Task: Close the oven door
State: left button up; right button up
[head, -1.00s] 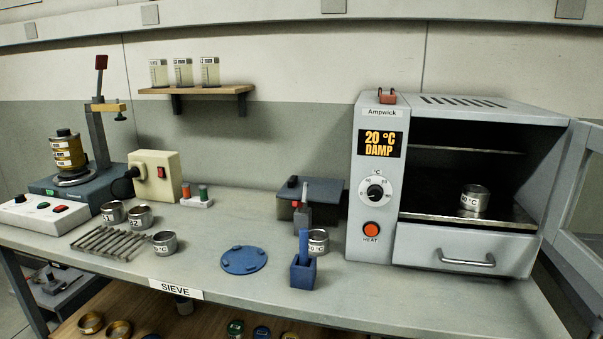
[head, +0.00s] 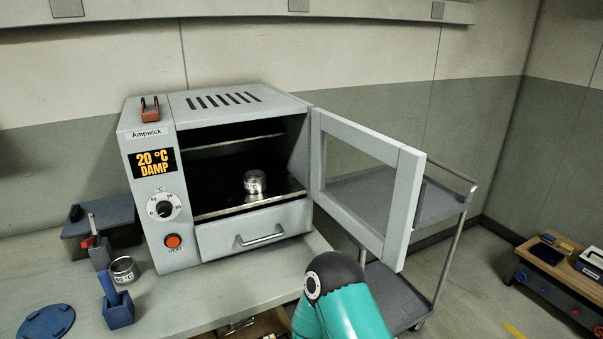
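The grey oven (head: 235,107) stands on the bench, left of the middle in the head view. Its glazed door (head: 402,205) is hinged on the oven's right side and stands wide open, swung out to the right. Inside, a small metal tin (head: 255,182) sits on the lower shelf. A teal arm link of mine with a dark joint shows at the bottom, in front of and below the door. Neither gripper is in view.
A grey trolley (head: 345,190) stands behind and below the door. A blue holder (head: 119,312), a labelled tin (head: 123,270) and a blue disc (head: 46,322) are on the bench at left. A toolbox bench (head: 550,275) is far right, with open floor before it.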

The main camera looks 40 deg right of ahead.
aim_at(409, 191)
jog(key=z, duration=0.95)
jog(key=i, duration=0.15)
jog(key=u, duration=2.7)
jog(key=k, duration=2.35)
jog(key=u, duration=1.55)
jog(key=i, duration=0.1)
jog(key=z, duration=3.25)
jog(key=i, duration=1)
jog(key=z, duration=0.1)
